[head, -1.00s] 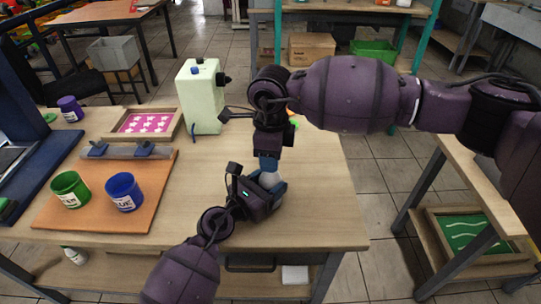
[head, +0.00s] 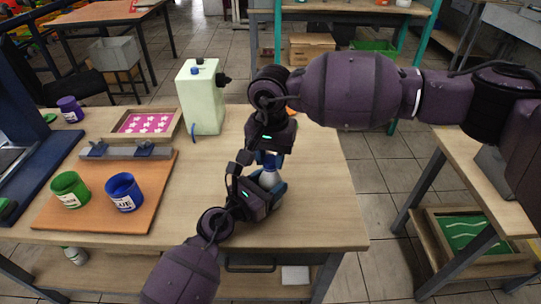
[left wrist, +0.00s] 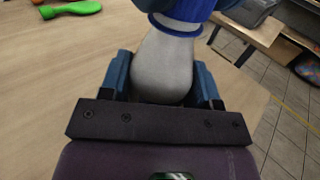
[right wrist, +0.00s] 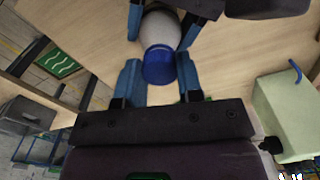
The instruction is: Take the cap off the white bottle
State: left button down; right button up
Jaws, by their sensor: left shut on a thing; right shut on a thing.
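The white bottle (head: 268,179) is above the front right of the wooden table. My left gripper (head: 268,188) is shut on its body, with one blue finger on each side; the left wrist view shows the white body (left wrist: 163,65) between them. The blue cap (right wrist: 158,68) is on the bottle's neck. My right gripper (right wrist: 158,78) is shut on the cap, one finger on each side. In the head view the right gripper (head: 270,157) comes down from above and hides most of the cap. I cannot tell whether the cap is loosened.
A green jar (head: 70,190) and a blue jar (head: 124,192) stand on an orange board (head: 90,224) at left. A pale green container (head: 203,98) and a pink-printed frame (head: 146,122) are at the back. The table's front right corner is clear.

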aim_at(271, 159)
jog(key=n, duration=0.3)
jog(key=shift+r, duration=0.3)
dwell(0.6)
jog(key=shift+r, duration=0.7)
jog(key=shift+r, duration=0.15)
jog(key=shift+r, duration=2)
pick_arm(q)
jog(key=shift+c, duration=1.3)
grip_release()
